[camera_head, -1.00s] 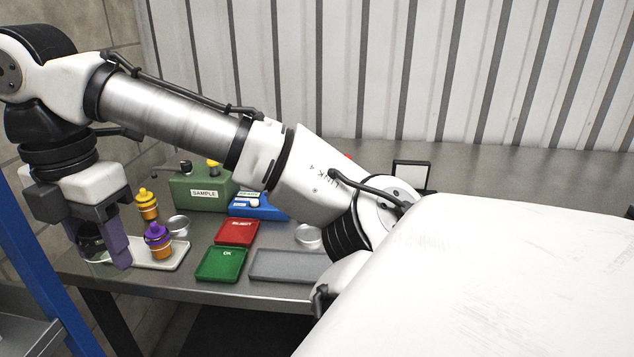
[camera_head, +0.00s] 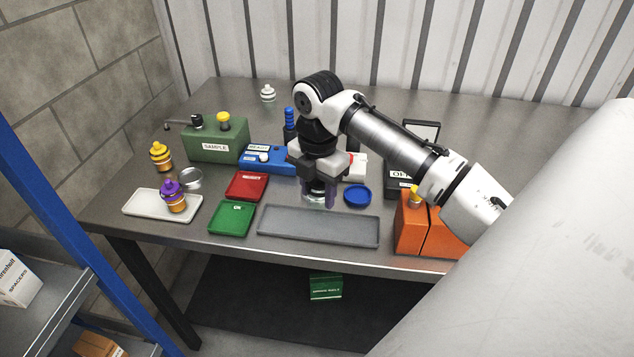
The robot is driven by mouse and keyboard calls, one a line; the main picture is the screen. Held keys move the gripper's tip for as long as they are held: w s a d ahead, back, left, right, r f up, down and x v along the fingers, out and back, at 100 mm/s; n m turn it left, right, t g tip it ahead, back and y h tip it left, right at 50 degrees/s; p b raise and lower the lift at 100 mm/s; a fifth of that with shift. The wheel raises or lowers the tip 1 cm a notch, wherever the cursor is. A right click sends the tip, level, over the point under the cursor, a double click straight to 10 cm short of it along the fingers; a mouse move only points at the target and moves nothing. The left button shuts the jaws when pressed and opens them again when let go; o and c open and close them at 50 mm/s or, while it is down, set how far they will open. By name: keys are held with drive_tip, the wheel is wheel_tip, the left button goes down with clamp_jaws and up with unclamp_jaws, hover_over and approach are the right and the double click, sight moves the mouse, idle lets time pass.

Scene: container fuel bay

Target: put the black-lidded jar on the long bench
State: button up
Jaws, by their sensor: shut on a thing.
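My gripper (camera_head: 318,194) points straight down over the middle of the long bench (camera_head: 230,100), a grey metal table against the ribbed wall. The jar is just behind the grey tray (camera_head: 320,226) and left of a blue round dish (camera_head: 357,196). I cannot tell whether its base touches the bench.
Near the jar are a red tray (camera_head: 246,186), a green tray (camera_head: 231,219), a blue device (camera_head: 266,159) and orange blocks (camera_head: 412,228). A white tray (camera_head: 135,206) with a purple-topped bottle (camera_head: 174,196) stands left. The back left of the bench is mostly clear.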

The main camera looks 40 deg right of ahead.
drive_tip(key=shift+f+b, duration=2.55)
drive_tip(key=shift+f, duration=0.35)
drive_tip(key=shift+f, duration=0.35)
drive_tip(key=o, duration=1.2)
drive_tip(key=shift+o, duration=0.2)
drive_tip(key=shift+r, duration=0.1)
